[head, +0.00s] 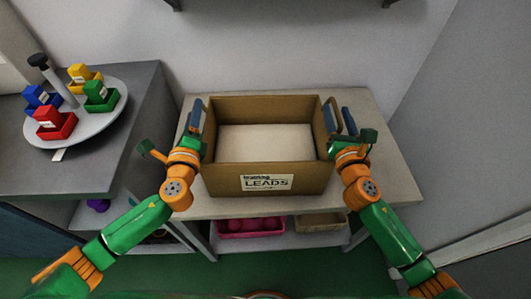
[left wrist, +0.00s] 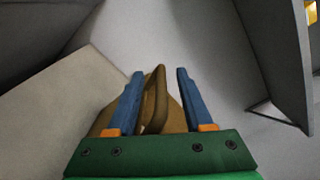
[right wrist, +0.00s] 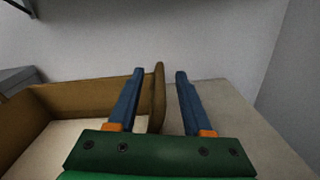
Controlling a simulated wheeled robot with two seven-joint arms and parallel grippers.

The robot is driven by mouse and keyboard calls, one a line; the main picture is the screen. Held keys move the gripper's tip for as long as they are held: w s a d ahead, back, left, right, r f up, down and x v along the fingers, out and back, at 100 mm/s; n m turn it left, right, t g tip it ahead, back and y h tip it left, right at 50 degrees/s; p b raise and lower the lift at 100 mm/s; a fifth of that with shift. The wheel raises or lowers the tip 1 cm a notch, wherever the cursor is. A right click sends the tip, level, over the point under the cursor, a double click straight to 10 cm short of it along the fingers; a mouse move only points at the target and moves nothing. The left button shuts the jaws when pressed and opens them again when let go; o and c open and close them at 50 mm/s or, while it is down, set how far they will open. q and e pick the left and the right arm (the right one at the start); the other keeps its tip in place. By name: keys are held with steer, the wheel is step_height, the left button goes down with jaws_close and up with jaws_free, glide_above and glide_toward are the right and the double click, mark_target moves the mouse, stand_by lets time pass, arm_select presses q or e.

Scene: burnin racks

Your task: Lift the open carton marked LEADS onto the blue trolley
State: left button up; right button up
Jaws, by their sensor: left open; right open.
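The open brown carton marked LEADS (head: 223,178) sits upright on a light bench, with a pale flat surface inside it. My left gripper (head: 194,112) is open at the carton's left wall. In the left wrist view the carton's wall edge (left wrist: 154,100) stands between the two blue fingers (left wrist: 158,85). My right gripper (head: 337,115) is open at the carton's right wall. In the right wrist view that wall (right wrist: 158,95) stands between the open fingers (right wrist: 158,85), nearer the left one. The blue trolley is not identifiable in these views.
The light bench (head: 385,170) has bare room to the right of the carton. A grey counter (head: 60,170) at the left holds a round turntable (head: 85,125) with several coloured bins. A pink bin (head: 250,228) and a tan bin (head: 318,224) sit on the shelf below.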

arm_select(q)
steer(key=shift+w, duration=1)
arm_select(e)
steer(key=shift+w, duration=0.6)
arm_select(q)
steer(key=shift+c, duration=0.2)
arm_select(e)
steer(key=shift+c, duration=0.2)
arm_select(q)
steer(key=shift+a, duration=0.1)
jaws_close()
arm_select(e)
steer(key=shift+a, duration=0.1)
jaws_close()
arm_select(q)
steer(key=shift+r, duration=0.15)
arm_select(e)
steer(key=shift+a, duration=0.1)
